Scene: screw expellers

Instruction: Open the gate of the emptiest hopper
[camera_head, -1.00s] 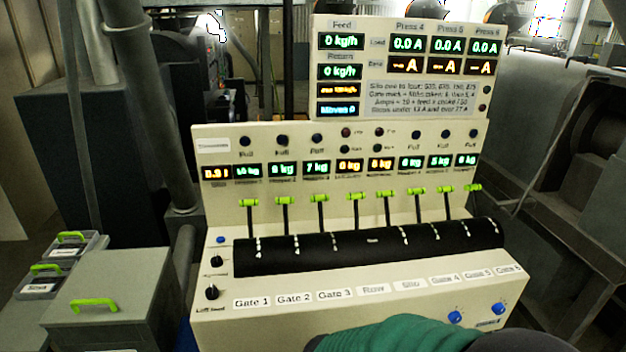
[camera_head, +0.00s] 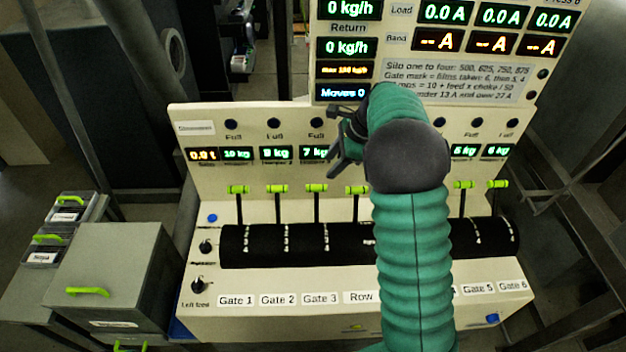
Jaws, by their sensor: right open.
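The cream control panel (camera_head: 195,285) has a row of upright levers with lime-green handles, all at a similar height. The handles for Gate 1 (camera_head: 238,189), Gate 2 (camera_head: 277,188), Gate 3 (camera_head: 316,188), Row (camera_head: 357,190), Gate 5 (camera_head: 463,184) and Gate 6 (camera_head: 498,184) show. Small displays above seem to read 10, 9 and 7 kg for Gates 1 to 3, and 5 and 6 kg at the right. My right gripper (camera_head: 338,138) is open and empty, above the Row handle beside the 7 kg display. My green arm hides the Slip and Gate 4 levers and their displays.
An upper board (camera_head: 450,75) with feed and press readouts and a printed note stands behind. A grey box (camera_head: 125,265) with a green handle and small trays (camera_head: 62,215) stand at left. The space before the left levers is clear.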

